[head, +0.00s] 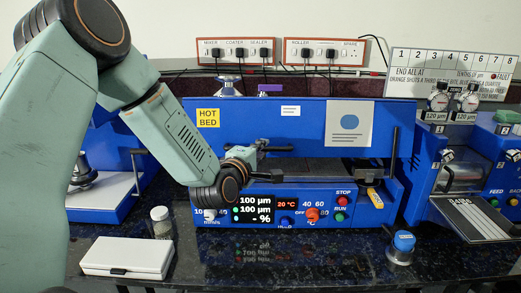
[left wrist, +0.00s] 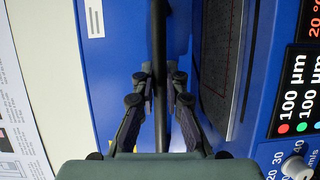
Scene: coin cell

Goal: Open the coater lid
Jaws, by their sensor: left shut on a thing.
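The blue coater (head: 390,200) stands in the middle of the bench in the head view. Its broad blue lid (head: 270,122), with a yellow HOT BED label, stands raised at the back above the dark bed (head: 325,168). My left gripper (head: 268,149) is in front of the lid's lower part. In the left wrist view, its fingers (left wrist: 160,88) are shut on the black lid handle (left wrist: 159,35), a long bar that runs between them. The blue lid (left wrist: 115,70) is left of the bar there and the gridded bed (left wrist: 220,60) is right of it. My right gripper is not in view.
A white box (head: 127,258) and a small jar (head: 161,222) are at the front left. A blue-capped container (head: 402,245) stands at the front right. Other blue machines flank the coater. Wall sockets (head: 237,52) with cables are behind.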

